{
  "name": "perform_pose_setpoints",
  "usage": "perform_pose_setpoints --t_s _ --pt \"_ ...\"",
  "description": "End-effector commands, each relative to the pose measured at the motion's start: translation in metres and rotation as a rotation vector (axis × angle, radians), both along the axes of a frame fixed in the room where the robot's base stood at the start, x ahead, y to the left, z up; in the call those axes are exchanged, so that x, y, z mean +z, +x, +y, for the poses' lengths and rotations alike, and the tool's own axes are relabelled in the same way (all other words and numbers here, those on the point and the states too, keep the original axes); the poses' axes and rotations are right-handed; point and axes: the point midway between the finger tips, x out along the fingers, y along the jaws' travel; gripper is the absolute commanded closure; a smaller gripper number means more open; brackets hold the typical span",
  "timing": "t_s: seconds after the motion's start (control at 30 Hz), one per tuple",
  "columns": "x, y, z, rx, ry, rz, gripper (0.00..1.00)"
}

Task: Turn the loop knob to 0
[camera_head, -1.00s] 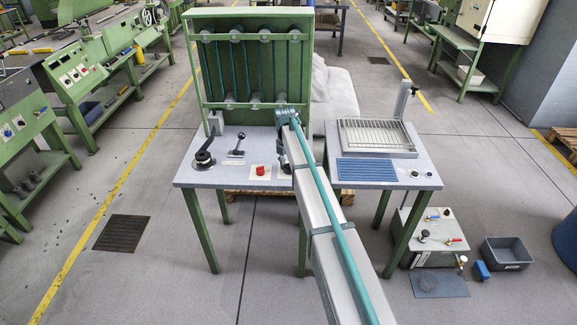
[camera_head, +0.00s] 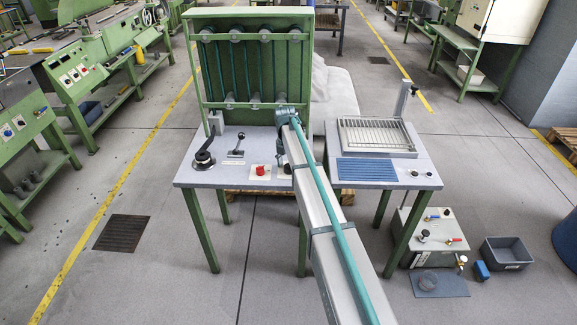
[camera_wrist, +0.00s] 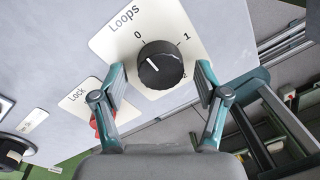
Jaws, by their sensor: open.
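The loop knob (camera_wrist: 160,65) is black and round with a ribbed rim, on a white "Loops" plate (camera_wrist: 113,44) marked 0, 1 and 2 in the wrist view. A short white mark shows on the left part of its face; I cannot tell for sure which number it points to. My gripper (camera_wrist: 160,72) is open, with one teal finger on each side of the knob. I cannot tell whether the fingertips touch it.
A red "Lock" knob (camera_wrist: 96,122) sits close beside the left finger. In the head view, a red button (camera_head: 260,170), a small lever (camera_head: 236,152) and a black rotary handle (camera_head: 203,158) stand on the left table. A green rack (camera_head: 250,65) rises behind them.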

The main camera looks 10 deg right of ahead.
Motion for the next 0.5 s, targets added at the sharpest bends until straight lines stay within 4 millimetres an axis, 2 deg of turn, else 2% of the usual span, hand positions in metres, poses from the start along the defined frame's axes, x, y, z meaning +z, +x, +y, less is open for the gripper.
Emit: perform_pose_setpoints --t_s 0.23,0.5 --pt "0.026 0.002 0.001 0.000 0.000 -0.003 0.27" --pt "0.077 0.005 0.004 0.000 0.000 -0.003 0.27"
